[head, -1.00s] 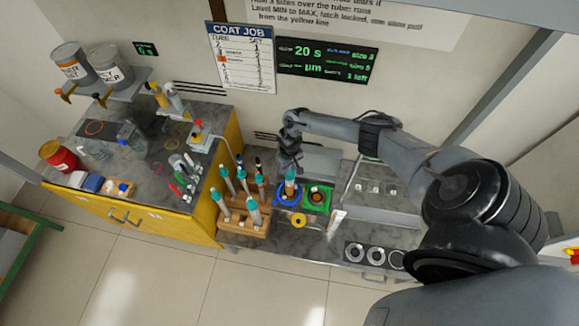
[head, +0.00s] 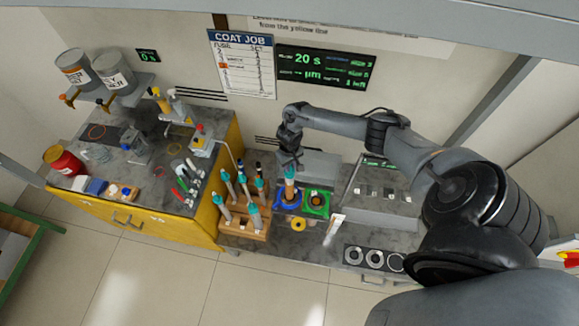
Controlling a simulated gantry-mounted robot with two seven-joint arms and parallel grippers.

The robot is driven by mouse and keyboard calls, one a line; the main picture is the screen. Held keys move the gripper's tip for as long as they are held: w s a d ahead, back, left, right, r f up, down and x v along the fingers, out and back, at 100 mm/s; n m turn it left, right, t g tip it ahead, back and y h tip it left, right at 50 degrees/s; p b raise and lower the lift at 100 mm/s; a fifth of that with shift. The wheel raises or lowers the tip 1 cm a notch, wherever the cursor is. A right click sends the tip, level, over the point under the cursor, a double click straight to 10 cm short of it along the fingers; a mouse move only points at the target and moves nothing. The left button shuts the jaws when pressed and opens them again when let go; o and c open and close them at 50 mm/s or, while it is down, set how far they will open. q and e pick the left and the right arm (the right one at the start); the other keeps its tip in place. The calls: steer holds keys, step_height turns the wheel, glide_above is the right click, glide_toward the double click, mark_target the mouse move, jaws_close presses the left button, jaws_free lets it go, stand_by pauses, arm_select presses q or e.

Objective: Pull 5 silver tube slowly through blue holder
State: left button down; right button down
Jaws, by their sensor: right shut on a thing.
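My right gripper (head: 290,160) is shut on the top of an upright tube (head: 290,173) with a teal upper end and a copper-brown part below. The tube stands in the blue holder (head: 279,203), and its lower end is hidden inside. A green holder (head: 325,209) with a dark centre sits just to the right. Several grey-silver tubes with teal tops, one of them here (head: 225,177), stand in a wooden rack (head: 246,233) to the left. My left gripper is not in view.
A yellow ring (head: 298,225) lies in front of the holders. A white upright piece (head: 334,228) stands to their right, with several round rings (head: 374,259) in a dark tray beyond. A yellow cabinet (head: 227,155) with a cluttered top flanks the left.

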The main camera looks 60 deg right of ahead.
steer(key=shift+r, duration=1.45)
step_height(320, 180, up, 10)
stand_by(0.9)
steer(key=shift+r, duration=0.1)
stand_by(0.4)
steer(key=shift+r, duration=1.65)
